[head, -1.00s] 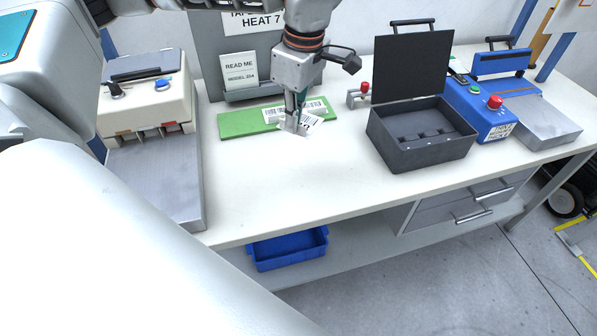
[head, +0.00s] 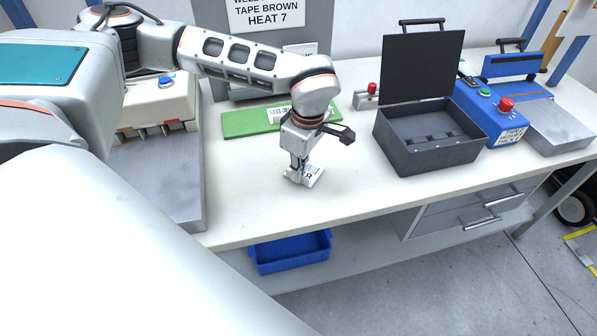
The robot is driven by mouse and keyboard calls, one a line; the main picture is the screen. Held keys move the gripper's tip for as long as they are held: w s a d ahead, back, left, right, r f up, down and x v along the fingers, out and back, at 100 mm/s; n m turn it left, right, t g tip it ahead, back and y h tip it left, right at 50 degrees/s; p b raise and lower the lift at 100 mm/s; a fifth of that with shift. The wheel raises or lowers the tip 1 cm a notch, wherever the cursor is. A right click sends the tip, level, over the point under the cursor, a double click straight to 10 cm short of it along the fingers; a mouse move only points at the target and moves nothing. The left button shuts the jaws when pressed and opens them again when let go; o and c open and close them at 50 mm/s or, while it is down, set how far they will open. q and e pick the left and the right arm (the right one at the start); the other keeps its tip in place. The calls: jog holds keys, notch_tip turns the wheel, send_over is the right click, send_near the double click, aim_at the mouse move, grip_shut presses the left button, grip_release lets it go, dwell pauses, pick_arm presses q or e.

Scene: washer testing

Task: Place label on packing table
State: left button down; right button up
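My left gripper (head: 298,168) points down over the front middle of the white packing table (head: 250,205). It is shut on a small white label (head: 312,176) with black print. The label is at or just above the tabletop; I cannot tell whether it touches. The gripper's fingers hide part of the label. A green mat (head: 245,122) with another barcode label (head: 277,114) on it lies behind, partly hidden by my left arm. My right gripper is not in view.
An open dark grey case (head: 425,155) stands right of the gripper. A blue sealing machine (head: 488,115) is farther right, and a beige machine (head: 155,180) stands left. A blue bin (head: 290,252) sits on the lower shelf. The tabletop around the label is clear.

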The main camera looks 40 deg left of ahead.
pick_arm(q)
jog(key=shift+f, duration=0.15)
jog(key=c, duration=2.7)
grip_release()
jog(key=shift+f, duration=0.1)
jog(key=shift+c, duration=0.2)
jog(key=o, duration=0.5)
jog(key=shift+c, duration=0.2)
notch_tip(320, 180, up, 12)
jog(key=d+p, duration=0.1)
jog(key=shift+d, duration=0.25)
